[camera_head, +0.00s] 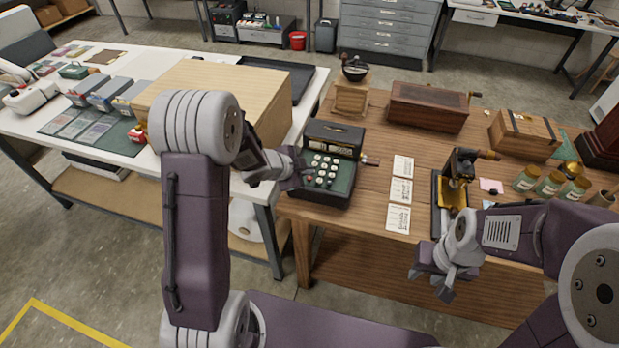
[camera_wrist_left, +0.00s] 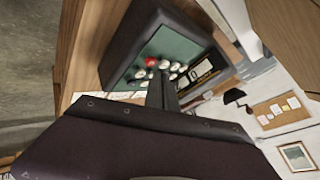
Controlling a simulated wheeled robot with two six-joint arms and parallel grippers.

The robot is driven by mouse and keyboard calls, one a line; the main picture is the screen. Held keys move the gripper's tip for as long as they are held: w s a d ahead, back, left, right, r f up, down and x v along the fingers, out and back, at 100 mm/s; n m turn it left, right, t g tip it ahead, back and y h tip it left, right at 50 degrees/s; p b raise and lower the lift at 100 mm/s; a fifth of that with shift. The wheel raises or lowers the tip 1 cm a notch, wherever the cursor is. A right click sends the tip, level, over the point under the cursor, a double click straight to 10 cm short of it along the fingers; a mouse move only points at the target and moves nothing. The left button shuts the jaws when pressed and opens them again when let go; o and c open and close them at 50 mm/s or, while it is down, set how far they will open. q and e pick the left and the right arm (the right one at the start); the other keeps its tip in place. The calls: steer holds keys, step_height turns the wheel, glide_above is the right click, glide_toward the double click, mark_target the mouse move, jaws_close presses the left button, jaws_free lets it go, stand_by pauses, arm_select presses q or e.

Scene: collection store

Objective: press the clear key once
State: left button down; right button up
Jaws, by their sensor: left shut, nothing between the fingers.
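The adding machine (camera_head: 334,134) is a black box with a green key panel (camera_head: 343,184) on the near left of the wooden table. Round pale keys (camera_head: 323,166) stand on the panel. A red key (camera_wrist_left: 151,61) shows beside white keys (camera_wrist_left: 168,55) in the left wrist view; labels are too small to read. My left gripper (camera_head: 304,171) is shut and empty at the panel's left side, hiding some keys. Its fingers (camera_wrist_left: 161,88) reach the key area in the wrist view; contact cannot be told. My right gripper (camera_head: 431,284) is open and empty, before the table's front edge.
Paper cards (camera_head: 401,190) lie right of the machine. A brass-and-black device (camera_head: 459,169), a wooden box (camera_head: 428,107), a grinder-like box (camera_head: 351,97) and several jars (camera_head: 551,183) stand on the table. A large pale wooden box (camera_head: 215,80) stands left of the machine on the white table.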

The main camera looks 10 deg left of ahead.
mark_target(307, 183)
arm_select(q)
steer(key=shift+f+b, duration=0.3)
steer(key=shift+f, duration=0.15)
steer(key=shift+f+b, duration=0.4)
steer(key=shift+f, duration=0.1)
stand_by(0.7)
steer(key=shift+r+p, duration=1)
step_height(307, 183, up, 5)
steer(key=p, duration=0.5)
